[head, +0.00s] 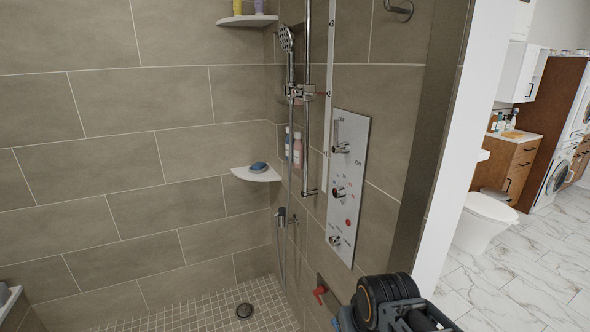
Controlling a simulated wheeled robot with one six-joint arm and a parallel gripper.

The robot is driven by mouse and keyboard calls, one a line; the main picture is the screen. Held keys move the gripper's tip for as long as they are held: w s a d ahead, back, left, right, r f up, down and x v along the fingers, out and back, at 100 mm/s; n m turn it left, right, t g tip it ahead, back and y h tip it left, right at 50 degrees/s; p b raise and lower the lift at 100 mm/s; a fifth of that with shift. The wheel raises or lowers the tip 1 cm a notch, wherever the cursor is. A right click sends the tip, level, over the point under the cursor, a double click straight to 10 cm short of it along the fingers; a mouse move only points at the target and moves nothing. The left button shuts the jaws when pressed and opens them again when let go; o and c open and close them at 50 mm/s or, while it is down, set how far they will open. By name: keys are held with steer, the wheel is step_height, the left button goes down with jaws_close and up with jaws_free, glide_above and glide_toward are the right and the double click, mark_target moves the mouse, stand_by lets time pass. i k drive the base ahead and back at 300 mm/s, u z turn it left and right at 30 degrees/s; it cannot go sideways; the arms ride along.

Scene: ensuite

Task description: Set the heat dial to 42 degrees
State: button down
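A light grey shower control panel (358,150) is fixed upright on the tiled wall right of centre. Its middle dial (338,193) is a small chrome knob with small, mostly reddish marks around it; it looks like the heat dial. The marks and the knob's setting are too small to read. Above it is a chrome lever (341,148) with OFF and ON labels. A lower chrome knob (335,240) sits near the panel's bottom. Part of my dark arm shows at the bottom edge, below the panel and apart from it. My gripper's fingers are not visible.
A red handle (320,294) sits low on the wall below the panel. A chrome riser rail with a hand shower (286,40) stands left of the panel. A corner shelf (256,175) holds a blue item. A wall end (440,150) stands to the right.

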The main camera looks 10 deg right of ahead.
mark_target(338, 192)
steer(key=z, duration=0.1)
steer(key=k, duration=0.4)
steer(key=u, duration=1.3)
steer(key=i, duration=0.85)
